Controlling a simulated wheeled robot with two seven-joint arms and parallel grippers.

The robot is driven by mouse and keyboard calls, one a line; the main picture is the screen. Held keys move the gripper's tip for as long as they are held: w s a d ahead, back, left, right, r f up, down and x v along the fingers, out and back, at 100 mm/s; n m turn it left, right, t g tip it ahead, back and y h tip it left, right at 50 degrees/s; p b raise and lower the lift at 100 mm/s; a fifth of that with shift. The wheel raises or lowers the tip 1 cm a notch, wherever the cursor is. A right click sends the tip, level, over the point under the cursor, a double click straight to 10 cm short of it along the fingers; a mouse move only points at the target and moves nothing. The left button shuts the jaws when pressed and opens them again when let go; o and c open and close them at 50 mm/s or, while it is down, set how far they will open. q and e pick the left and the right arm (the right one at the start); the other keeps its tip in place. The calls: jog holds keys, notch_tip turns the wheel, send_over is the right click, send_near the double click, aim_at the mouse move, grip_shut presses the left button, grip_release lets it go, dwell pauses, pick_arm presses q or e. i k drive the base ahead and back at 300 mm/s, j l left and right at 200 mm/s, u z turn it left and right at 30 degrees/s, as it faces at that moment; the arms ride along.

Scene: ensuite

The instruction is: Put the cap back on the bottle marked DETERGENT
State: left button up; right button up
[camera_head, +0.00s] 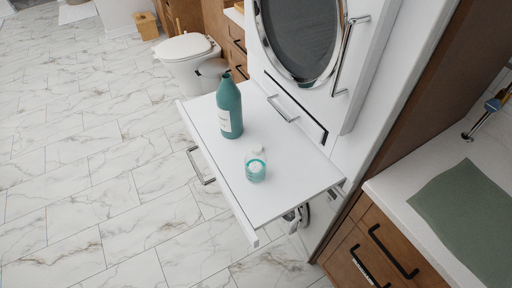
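A teal bottle (231,104) stands upright on a white pull-out shelf (284,190) in front of a white appliance. A pale label (226,121) faces front-left, but its print is too small to read. The bottle's narrow neck (226,74) is at its top; I cannot tell whether it is capped. A small teal, see-through cup-like piece (256,172) with white in and above it sits nearer on the shelf, apart from the bottle. I cannot tell whether it is the cap. Neither of my grippers is in view.
The appliance has a round dark door (302,35) with a tall handle (350,55). A wooden cabinet with a white counter and green cloth (470,215) stands right. A toilet (187,55) stands behind. The marble floor (85,170) at left is clear.

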aim_at(228, 95)
jog(key=z, duration=0.85)
jog(key=j+z, duration=0.45)
jog(key=k+j+z, duration=0.1)
jog(key=j+z, duration=0.2)
jog(key=z, duration=0.2)
jog(key=k+j+z, duration=0.2)
jog(key=j+z, duration=0.25)
jog(key=k+j+z, duration=0.15)
jog(key=z, duration=0.35)
jog(key=k+j+z, duration=0.1)
jog(key=k+j, duration=0.45)
jog(key=k+j+z, duration=0.15)
jog(key=k+j, duration=0.3)
jog(key=k, duration=0.3)
